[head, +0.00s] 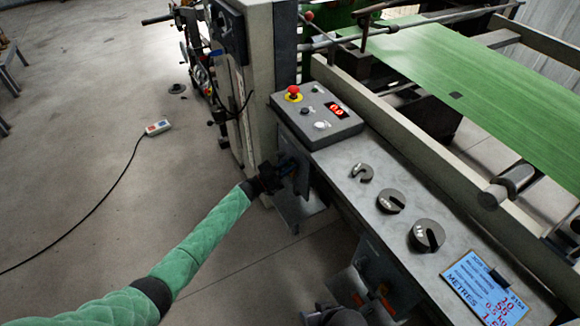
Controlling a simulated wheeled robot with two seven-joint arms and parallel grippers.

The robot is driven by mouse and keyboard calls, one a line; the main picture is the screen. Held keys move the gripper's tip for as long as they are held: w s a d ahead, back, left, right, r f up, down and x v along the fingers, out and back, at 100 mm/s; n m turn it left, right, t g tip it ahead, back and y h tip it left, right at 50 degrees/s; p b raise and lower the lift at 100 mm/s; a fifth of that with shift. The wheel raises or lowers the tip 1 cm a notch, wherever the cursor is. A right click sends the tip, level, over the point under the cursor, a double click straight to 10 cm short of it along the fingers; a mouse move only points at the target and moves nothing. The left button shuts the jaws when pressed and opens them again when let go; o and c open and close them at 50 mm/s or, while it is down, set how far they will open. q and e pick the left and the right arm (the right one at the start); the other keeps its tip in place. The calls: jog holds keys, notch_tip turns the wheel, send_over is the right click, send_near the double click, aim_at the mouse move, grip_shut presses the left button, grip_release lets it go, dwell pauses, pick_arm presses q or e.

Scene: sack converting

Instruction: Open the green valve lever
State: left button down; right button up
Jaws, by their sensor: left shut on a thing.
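My left gripper (284,172) reaches in at the end of the green-sleeved arm. It is shut on a small part at the side of the machine, below the control box. That part is at the place of the valve lever, but the dark jaws and shadow hide most of it, so its green colour and its angle cannot be made out.
A grey control box (315,120) with a red emergency button (293,93) stands above the gripper.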

pick_arm(q)
jog(key=shift+a+n, duration=0.1)
jog(key=shift+n, duration=0.3)
pick_arm(e)
jog(key=shift+s+r, duration=0.1)
pick_arm(q)
jog(key=c, duration=1.4)
grip_release()
jog(key=shift+o, duration=0.2)
